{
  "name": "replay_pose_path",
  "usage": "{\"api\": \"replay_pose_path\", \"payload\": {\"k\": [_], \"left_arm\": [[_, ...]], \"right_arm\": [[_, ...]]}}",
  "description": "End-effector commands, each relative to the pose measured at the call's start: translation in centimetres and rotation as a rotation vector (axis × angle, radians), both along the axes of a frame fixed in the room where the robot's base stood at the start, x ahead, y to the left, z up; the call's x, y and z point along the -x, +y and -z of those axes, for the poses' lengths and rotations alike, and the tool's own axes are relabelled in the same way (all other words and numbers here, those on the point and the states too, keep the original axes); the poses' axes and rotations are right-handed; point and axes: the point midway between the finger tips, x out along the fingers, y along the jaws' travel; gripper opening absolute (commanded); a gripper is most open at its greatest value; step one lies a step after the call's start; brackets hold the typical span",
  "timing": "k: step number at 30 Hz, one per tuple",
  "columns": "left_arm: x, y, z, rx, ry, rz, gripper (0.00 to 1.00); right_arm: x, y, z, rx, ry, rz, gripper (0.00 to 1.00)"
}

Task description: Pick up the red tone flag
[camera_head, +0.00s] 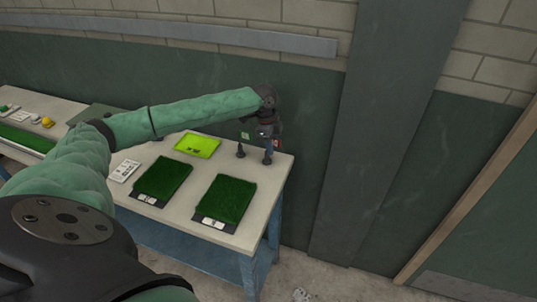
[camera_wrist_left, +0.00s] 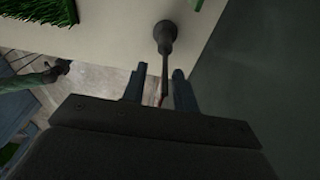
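The red tone flag (camera_head: 277,143) stands at the right end of the table, partly hidden by my left gripper (camera_head: 268,146). In the left wrist view its dark round base (camera_wrist_left: 165,34) and thin pole show, with a small red patch low between the fingers. My left gripper (camera_wrist_left: 157,76) is open, one finger on each side of the pole. The pole is closer to the right finger, with gaps visible on both sides. A green flag (camera_head: 246,135) on a dark stand (camera_head: 240,150) is just left of it.
Two dark green turf samples (camera_head: 225,199) and a bright green tray (camera_head: 197,145) lie on the table (camera_head: 258,212). A white card (camera_head: 124,170) lies further left. The wall (camera_head: 310,130) is close behind the table.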

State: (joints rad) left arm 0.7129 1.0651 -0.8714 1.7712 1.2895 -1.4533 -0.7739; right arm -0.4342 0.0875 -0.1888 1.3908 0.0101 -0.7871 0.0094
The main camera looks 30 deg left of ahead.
Motion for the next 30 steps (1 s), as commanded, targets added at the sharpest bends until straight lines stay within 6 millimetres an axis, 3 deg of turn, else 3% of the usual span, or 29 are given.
{"api": "replay_pose_path", "payload": {"k": [9,13,14,30], "left_arm": [[-0.01,-0.05,0.3,0.0,0.0,0.0,0.27],[-0.01,-0.05,0.28,0.0,0.0,0.001,0.02],[-0.01,-0.05,0.28,0.0,0.0,0.001,0.0],[-0.07,-0.06,-0.44,0.0,-0.002,0.001,0.0]], "right_arm": [[0.12,-0.13,0.28,0.001,-0.002,-0.001,0.0],[0.14,-0.17,0.28,0.002,-0.001,-0.001,0.0],[0.13,-0.17,0.27,0.002,-0.001,-0.001,0.0],[0.09,-0.18,0.35,0.003,0.011,0.0,0.0]]}}
